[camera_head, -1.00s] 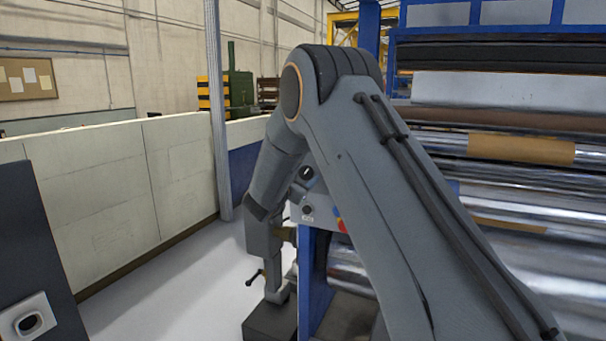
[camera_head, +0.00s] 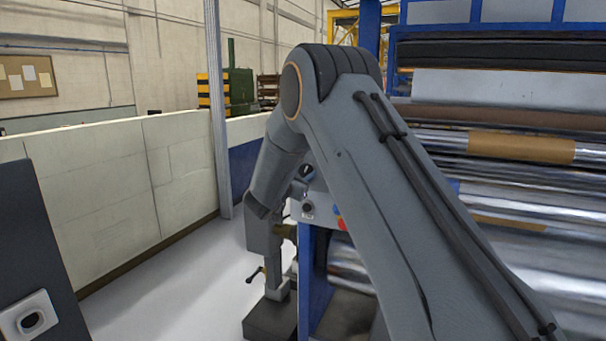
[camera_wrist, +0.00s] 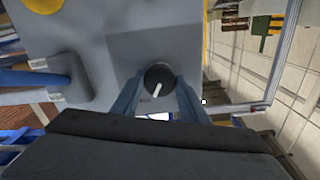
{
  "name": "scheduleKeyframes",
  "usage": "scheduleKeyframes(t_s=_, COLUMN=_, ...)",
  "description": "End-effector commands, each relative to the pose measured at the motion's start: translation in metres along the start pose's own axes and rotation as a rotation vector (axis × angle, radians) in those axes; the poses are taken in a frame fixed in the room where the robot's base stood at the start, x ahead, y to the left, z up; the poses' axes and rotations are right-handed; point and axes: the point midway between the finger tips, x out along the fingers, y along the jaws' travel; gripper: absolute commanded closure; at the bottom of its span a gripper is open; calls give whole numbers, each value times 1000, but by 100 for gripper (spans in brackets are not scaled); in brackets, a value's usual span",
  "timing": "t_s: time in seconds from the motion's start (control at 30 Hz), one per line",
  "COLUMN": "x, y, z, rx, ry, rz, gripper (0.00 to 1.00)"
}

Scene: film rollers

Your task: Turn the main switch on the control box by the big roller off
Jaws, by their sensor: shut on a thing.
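In the wrist view a round black knob (camera_wrist: 158,77) with a white pointer line sits on a grey square plate (camera_wrist: 190,48) of the control box. The pointer line is slanted, nearly along the direction of my fingers. My gripper (camera_wrist: 159,84) has its two blue fingers on either side of this knob and is shut on it. In the head view the control box (camera_head: 296,212) shows beside my arm, with a black dial and red, blue and yellow parts. My arm covers part of the box, and my gripper cannot be made out there.
The big shiny rollers (camera_head: 500,180) fill the right side behind my arm. A blue post (camera_head: 313,285) stands below the box. A pale low wall (camera_head: 100,195) runs along the left, with clear floor (camera_head: 170,285) before it. A blue handle (camera_wrist: 40,80) projects near my fingers.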

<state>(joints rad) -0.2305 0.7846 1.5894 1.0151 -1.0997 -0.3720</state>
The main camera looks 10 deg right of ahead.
Motion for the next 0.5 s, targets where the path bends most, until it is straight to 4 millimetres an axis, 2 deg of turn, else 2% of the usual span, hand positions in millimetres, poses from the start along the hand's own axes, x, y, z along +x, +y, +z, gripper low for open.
scheduleKeyframes(t_s=0.5, x=0, y=0, z=-2, rx=-465, ry=1, rz=0, gripper=83)
